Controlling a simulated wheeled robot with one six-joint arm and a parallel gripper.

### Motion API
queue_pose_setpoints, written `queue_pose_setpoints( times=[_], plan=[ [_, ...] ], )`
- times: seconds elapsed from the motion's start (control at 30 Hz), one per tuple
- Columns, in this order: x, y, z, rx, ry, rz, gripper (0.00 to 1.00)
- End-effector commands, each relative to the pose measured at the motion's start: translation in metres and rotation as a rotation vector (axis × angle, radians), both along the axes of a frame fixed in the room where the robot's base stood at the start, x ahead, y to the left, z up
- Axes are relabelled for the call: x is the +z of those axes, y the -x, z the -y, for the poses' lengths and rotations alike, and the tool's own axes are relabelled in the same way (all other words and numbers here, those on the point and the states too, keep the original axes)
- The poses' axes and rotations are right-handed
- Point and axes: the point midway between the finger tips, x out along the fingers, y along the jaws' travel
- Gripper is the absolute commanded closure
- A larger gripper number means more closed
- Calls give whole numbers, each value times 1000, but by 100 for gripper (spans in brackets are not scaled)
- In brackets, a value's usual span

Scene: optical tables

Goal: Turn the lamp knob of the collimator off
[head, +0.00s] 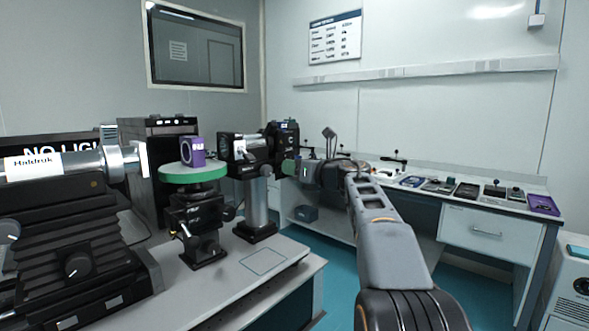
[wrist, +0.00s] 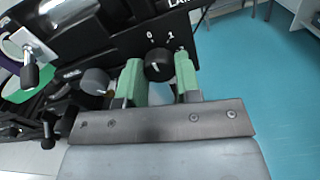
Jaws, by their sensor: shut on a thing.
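The collimator, a black instrument with a silver tube (head: 237,147), stands on a metal post at the middle of the head view. Its black lamp knob (wrist: 158,66) shows in the wrist view, below the white marks 0 and 1 and a partly cut-off label. My gripper (wrist: 159,80) has its green fingers on either side of the knob and is shut on it. In the head view my gripper (head: 291,168) is at the collimator's right end, and the knob is hidden there. I cannot tell which mark the knob points to.
A green round stage (head: 193,173) with a purple box (head: 193,151) stands left of the collimator. A large black instrument with a silver tube (head: 60,166) is at the far left. A bench with small items (head: 480,195) runs along the back right. Blue floor is clear between.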

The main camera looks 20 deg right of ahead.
Motion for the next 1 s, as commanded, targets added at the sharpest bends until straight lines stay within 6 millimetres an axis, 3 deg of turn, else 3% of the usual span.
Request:
queue_pose_setpoints(
  times=[0.07,0.1,0.33,0.67,1.0],
  plan=[
    [0,0,0,-1,2,0,92],
    [0,0,0,-1,2,0,65],
    [0,0,0,-1,0,0,43],
    [0,5,3,-1,-1,-1,43],
    [0,61,29,-6,0,1,43]
  ],
)
